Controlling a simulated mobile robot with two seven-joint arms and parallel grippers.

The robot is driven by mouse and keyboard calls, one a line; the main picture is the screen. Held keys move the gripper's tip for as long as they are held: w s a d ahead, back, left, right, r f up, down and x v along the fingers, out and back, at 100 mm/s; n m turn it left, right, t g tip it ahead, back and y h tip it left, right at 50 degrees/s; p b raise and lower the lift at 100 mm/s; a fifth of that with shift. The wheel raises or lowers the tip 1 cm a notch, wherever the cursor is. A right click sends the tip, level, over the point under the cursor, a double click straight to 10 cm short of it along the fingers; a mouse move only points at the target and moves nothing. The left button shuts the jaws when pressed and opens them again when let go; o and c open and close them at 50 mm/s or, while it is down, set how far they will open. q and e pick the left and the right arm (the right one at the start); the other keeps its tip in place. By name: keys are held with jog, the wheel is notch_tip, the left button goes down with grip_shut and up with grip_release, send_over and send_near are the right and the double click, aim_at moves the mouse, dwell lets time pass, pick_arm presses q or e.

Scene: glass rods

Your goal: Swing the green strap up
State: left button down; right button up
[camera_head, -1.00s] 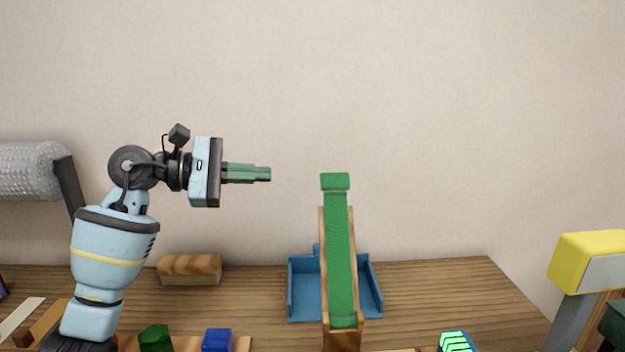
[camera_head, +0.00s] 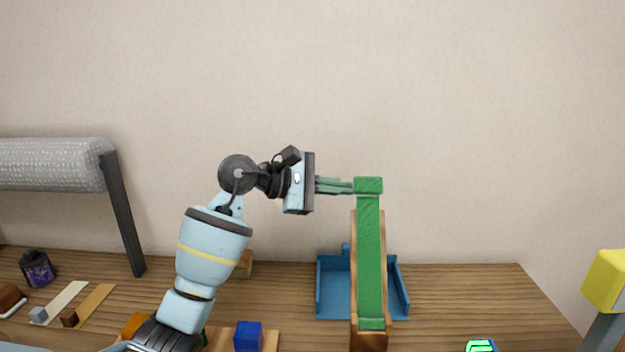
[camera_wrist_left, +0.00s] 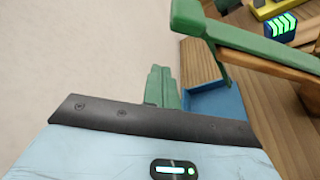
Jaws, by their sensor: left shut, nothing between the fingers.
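The green strap (camera_head: 369,260) has a thick block-like head (camera_head: 368,185) at its far, upper end. It lies along a wooden piece (camera_head: 369,340) that points away from me. Its head and upper length also show in the left wrist view (camera_wrist_left: 187,18). My left gripper (camera_head: 352,187) is shut and empty, its green fingertips just left of the strap's head at about the same height. I cannot tell whether they touch in the head view; in the left wrist view the fingers (camera_wrist_left: 160,88) look apart from it. My right gripper is not in view.
A blue open tray (camera_head: 333,290) stands behind and around the wooden piece. A blue cube (camera_head: 248,336) is near the front. A bubble-wrap roll (camera_head: 50,165) hangs on a dark post at left. A yellow block (camera_head: 605,280) is at right. The table's back right is clear.

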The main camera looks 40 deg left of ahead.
pick_arm(q)
jog(key=shift+s+d+r+p, duration=0.75)
jog(key=shift+s+d+r, duration=0.35)
jog(key=shift+r, duration=0.1)
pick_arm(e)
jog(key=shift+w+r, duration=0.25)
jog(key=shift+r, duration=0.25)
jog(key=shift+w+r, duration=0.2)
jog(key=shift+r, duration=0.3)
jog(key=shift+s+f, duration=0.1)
pick_arm(q)
jog(key=s+d+r+m+t+b, duration=0.1)
jog(key=s+d+r+m+b, duration=0.1)
jog(key=s+d+r+m, duration=0.2)
jog(key=s+d+r, duration=0.1)
jog(key=s, duration=0.2)
jog(key=shift+d+r+t+b, duration=0.2)
jog(key=shift+d+t+b, duration=0.1)
jog(key=shift+t, duration=0.1)
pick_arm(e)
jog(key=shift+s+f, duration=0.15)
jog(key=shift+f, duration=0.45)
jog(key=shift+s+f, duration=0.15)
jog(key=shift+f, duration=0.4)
pick_arm(q)
jog(key=shift+s+a, duration=0.15)
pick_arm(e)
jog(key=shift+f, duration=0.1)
